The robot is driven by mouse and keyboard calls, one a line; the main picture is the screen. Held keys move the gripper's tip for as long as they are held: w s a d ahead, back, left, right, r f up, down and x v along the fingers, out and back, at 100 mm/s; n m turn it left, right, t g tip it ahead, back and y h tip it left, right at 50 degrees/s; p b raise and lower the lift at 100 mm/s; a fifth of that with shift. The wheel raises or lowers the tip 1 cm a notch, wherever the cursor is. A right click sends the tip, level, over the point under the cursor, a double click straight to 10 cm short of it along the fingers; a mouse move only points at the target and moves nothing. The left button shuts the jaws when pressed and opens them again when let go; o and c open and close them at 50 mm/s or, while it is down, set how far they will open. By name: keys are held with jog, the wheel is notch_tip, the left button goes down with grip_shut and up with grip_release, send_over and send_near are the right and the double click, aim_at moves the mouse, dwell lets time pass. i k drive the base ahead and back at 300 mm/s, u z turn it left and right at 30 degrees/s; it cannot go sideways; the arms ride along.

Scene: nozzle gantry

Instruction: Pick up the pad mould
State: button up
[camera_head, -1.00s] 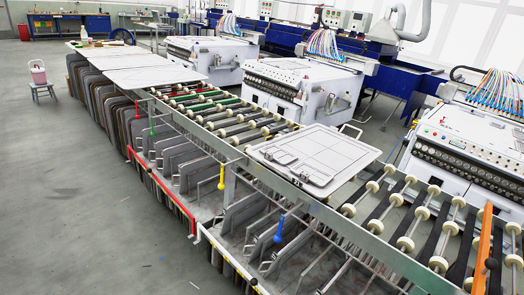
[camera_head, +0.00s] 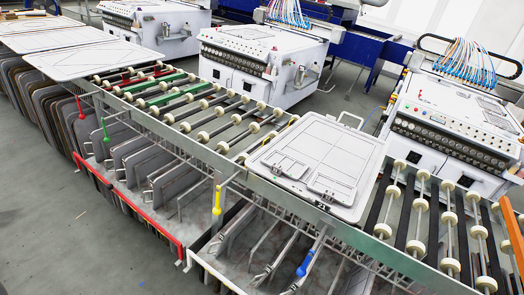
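The pad mould (camera_head: 318,165) looks like a flat, light grey rectangular plate with outlined panels. It lies on the roller conveyor, right of the middle of the view. A wire loop handle (camera_head: 346,119) stands at its far edge, and two small raised rectangular parts and a dark label marked 21 are near its front edge. Nothing covers it. My gripper is not in view.
The roller conveyor (camera_head: 160,110) runs from upper left to lower right, with a rack of upright plates (camera_head: 150,165) below it. More flat plates (camera_head: 95,60) lie at the upper left. White machines (camera_head: 262,70) stand behind. Open floor (camera_head: 60,235) is at the lower left.

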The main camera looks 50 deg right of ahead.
aim_at(280, 162)
jog(key=i, duration=3)
jog(key=z, duration=2.1)
